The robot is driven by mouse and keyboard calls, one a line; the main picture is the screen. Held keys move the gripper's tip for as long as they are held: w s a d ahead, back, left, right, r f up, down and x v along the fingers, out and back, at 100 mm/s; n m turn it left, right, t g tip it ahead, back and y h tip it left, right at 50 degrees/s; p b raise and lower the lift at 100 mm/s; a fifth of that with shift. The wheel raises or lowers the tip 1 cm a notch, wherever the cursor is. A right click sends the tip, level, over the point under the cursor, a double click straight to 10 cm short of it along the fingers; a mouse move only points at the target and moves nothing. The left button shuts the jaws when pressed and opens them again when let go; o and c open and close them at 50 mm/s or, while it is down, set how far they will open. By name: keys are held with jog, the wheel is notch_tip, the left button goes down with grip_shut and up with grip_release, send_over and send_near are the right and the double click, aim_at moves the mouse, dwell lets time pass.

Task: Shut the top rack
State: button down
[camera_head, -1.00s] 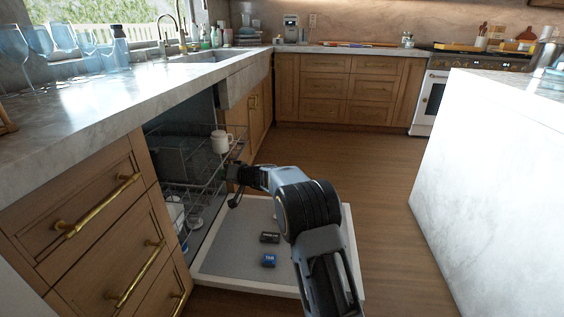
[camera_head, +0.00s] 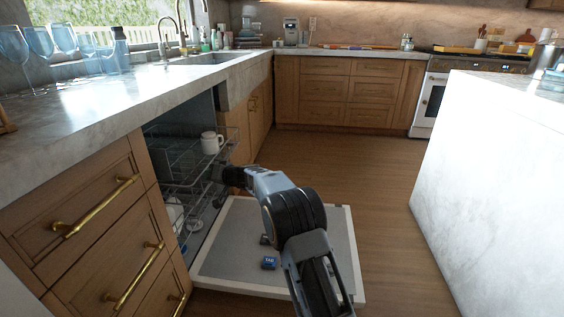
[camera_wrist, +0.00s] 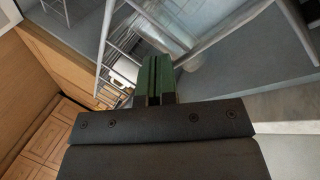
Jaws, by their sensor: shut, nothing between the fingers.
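The dishwasher stands open under the left counter. Its top rack (camera_head: 183,160) is a wire rack that sticks out a little past the cabinet front. A white mug (camera_head: 211,142) stands at its front right. My gripper (camera_head: 220,173) is at the front of the top rack, low by its right front corner; in the head view I cannot tell whether it touches. In the wrist view my gripper (camera_wrist: 158,62) has its green fingers shut and empty, close to the wire bars (camera_wrist: 195,50) of a rack. My arm hides part of the door.
The dishwasher door (camera_head: 225,262) lies folded down, with a blue item (camera_head: 269,263) and a dark item partly hidden by my arm on it. A lower rack (camera_head: 190,212) holds dishes. A white island (camera_head: 490,170) stands right; floor between is clear.

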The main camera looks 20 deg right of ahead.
send_near(183, 172)
jog(key=shift+w+a+f+p, duration=0.35)
jog(key=shift+w+a+f, duration=0.35)
jog(key=shift+a, duration=0.2)
jog(key=w+a+p, duration=0.1)
jog(key=a, duration=0.1)
jog(key=w+a+p, duration=0.1)
jog(key=shift+a+r, duration=0.15)
jog(key=shift+a, duration=0.2)
jog(key=shift+w+a+p, duration=0.25)
jog(key=shift+a+p, duration=0.05)
jog(key=shift+p, duration=0.25)
jog(key=shift+w+a+p, duration=0.35)
jog(key=shift+a+p, duration=0.1)
jog(key=shift+a, duration=0.2)
